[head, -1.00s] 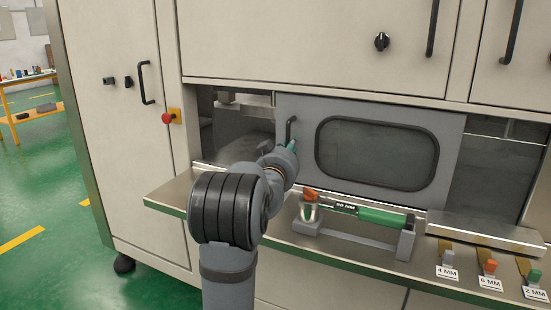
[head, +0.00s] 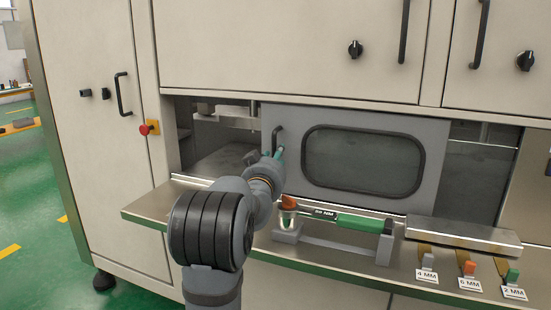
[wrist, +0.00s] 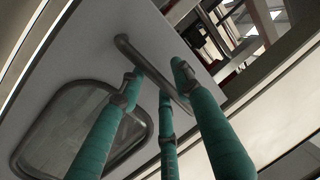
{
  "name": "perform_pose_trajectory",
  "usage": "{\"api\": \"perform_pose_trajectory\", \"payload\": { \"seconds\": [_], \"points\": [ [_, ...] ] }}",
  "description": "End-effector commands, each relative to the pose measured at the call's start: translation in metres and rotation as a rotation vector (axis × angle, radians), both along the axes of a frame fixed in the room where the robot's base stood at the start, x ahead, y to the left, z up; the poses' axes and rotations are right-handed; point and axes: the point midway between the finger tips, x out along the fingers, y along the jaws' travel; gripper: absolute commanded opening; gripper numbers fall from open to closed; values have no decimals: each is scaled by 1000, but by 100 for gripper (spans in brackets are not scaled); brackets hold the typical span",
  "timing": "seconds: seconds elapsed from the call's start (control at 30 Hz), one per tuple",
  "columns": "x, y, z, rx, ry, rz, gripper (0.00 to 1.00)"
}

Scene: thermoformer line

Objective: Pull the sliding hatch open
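The sliding hatch (head: 285,190) is a grey panel with a dark-framed, rounded window (head: 362,160). It covers the middle of the machine opening, with a gap at its left. Its dark upright bar handle (head: 277,138) is near the left edge; the handle (wrist: 148,70) also shows in the wrist view. My gripper (head: 278,153) is at the handle's lower part, partly hidden by my arm.
A steel shelf (head: 150,210) runs below the hatch. It carries a green-handled tool (head: 355,221) on a grey stand, labelled small parts (head: 468,268) and a metal block (head: 462,235). A red button (head: 145,129) is left of the opening.

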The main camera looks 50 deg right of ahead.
Motion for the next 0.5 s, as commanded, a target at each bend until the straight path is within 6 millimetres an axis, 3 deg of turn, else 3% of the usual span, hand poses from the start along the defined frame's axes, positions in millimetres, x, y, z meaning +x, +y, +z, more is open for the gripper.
{"api": "perform_pose_trajectory", "payload": {
  "seconds": [0.27,0.5],
  "points": [
    [-2,3,1,-2,-1,0,33],
    [-19,38,2,-4,-1,0,33]
  ]
}}
